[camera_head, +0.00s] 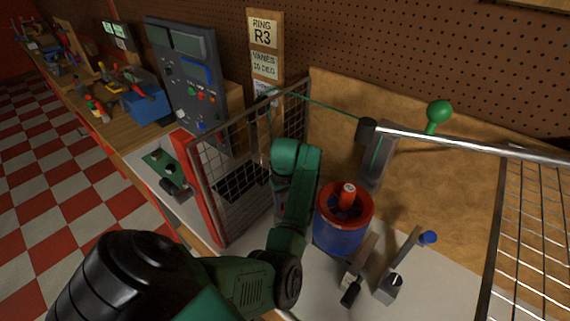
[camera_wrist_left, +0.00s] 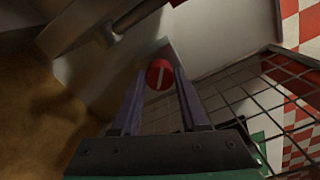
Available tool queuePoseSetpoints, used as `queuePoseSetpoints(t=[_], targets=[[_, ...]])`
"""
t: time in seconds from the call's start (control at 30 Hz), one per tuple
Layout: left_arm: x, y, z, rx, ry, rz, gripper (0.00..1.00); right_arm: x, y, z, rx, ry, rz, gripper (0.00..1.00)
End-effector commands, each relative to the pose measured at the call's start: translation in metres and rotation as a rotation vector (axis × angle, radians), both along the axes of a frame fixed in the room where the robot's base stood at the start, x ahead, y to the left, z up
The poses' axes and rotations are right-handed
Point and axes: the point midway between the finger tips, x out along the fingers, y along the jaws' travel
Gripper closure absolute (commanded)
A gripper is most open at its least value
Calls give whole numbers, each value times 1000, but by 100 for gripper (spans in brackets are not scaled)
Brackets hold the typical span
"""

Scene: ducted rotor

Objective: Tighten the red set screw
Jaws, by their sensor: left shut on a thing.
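The red set screw (camera_wrist_left: 160,75) shows in the left wrist view as a round red head with a pale slot across it. It sits between the tips of my left gripper (camera_wrist_left: 159,82), whose two dark fingers are shut on its sides. In the head view my green left arm (camera_head: 292,205) reaches in beside the ducted rotor (camera_head: 341,237), a blue drum with a red rim and a red hub. In that view the arm hides the screw and I cannot make out the fingertips. My right gripper is in neither view.
A wire mesh guard (camera_head: 240,165) with a red post stands left of the arm. Lever clamps (camera_head: 392,285) stand right of the rotor. A metal bar (camera_head: 470,143) crosses above, with a green knob (camera_head: 438,112) behind. A grey control panel (camera_head: 187,80) stands at the back.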

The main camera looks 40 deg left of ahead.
Motion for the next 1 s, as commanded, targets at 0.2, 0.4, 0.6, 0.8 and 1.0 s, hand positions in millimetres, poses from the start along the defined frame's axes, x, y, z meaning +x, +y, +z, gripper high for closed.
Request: queuePoseSetpoints(t=[0.2, 0.4, 0.6, 0.8, 1.0], targets=[[0, 1, 1, 4, -1, -205, 100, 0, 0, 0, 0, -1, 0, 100], [0, 1, 1, 4, -2, -394, 100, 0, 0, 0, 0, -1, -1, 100], [1, 2, 2, 5, -3, -576, 100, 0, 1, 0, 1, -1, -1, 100], [0, 1, 2, 4, -2, -726, 100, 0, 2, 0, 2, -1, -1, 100], [1, 1, 2, 4, -3, -828, 100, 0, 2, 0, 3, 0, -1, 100]])
